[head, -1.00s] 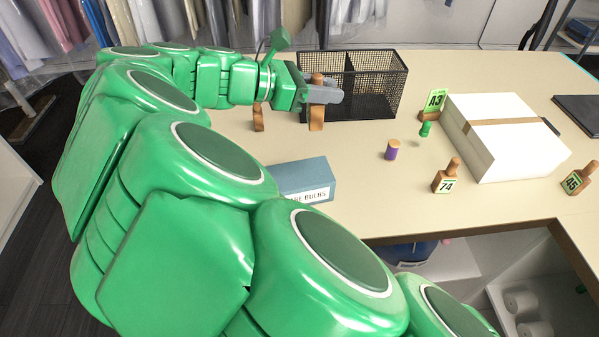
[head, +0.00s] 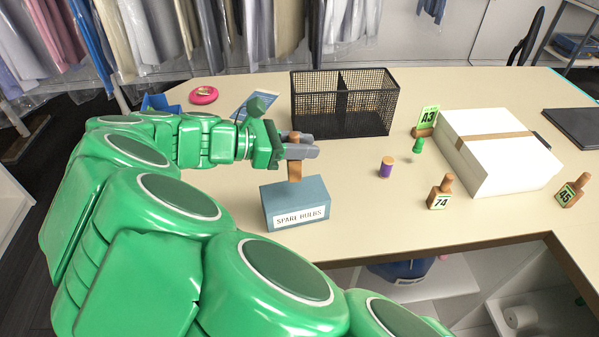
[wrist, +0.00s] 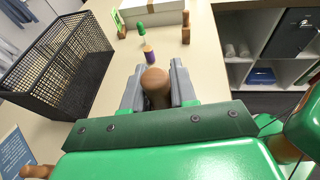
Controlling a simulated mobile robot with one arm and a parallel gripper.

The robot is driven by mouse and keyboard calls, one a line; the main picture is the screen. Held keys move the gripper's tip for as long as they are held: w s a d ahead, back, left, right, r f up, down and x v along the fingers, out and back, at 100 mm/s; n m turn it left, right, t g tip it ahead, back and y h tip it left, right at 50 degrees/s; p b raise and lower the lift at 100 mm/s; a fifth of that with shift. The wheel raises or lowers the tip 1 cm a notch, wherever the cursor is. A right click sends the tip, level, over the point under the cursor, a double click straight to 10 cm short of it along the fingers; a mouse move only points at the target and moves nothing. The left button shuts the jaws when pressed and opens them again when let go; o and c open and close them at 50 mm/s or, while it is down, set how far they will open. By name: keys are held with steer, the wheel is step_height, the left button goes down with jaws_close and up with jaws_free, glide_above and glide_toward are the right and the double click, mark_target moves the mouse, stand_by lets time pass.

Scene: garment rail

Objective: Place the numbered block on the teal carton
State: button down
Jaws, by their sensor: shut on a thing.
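The teal carton (head: 298,214), labelled SPARE BULBS, stands near the table's front edge in the head view. My gripper (head: 300,150) is shut on a wooden block with a rounded knob (head: 295,168), held upright above the carton. The block's lower end overlaps the carton's back top edge; I cannot tell whether they touch. No number shows on the held block from here. In the wrist view its knob (wrist: 155,80) sits between the two grey fingers (wrist: 157,90), and the carton is hidden.
A black mesh basket (head: 365,122) stands behind. To the right are a purple spool (head: 386,168), blocks marked 74 (head: 440,193), A3 (head: 427,120) and 45 (head: 571,191), a small green peg (head: 418,146) and a white box (head: 485,135). A pink ring (head: 204,95) lies back left.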

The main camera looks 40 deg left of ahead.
mark_target(300, 165)
steer(key=shift+f, duration=2.75)
steer(key=shift+f, duration=0.15)
steer(key=c, duration=0.9)
jaws_free()
steer(key=shift+s+a+r, duration=0.15)
steer(key=shift+s+r, duration=0.05)
steer(key=v, duration=1.1)
steer(key=shift+s+r, duration=0.15)
steer(key=shift+s, duration=0.05)
steer(key=shift+a, duration=0.15)
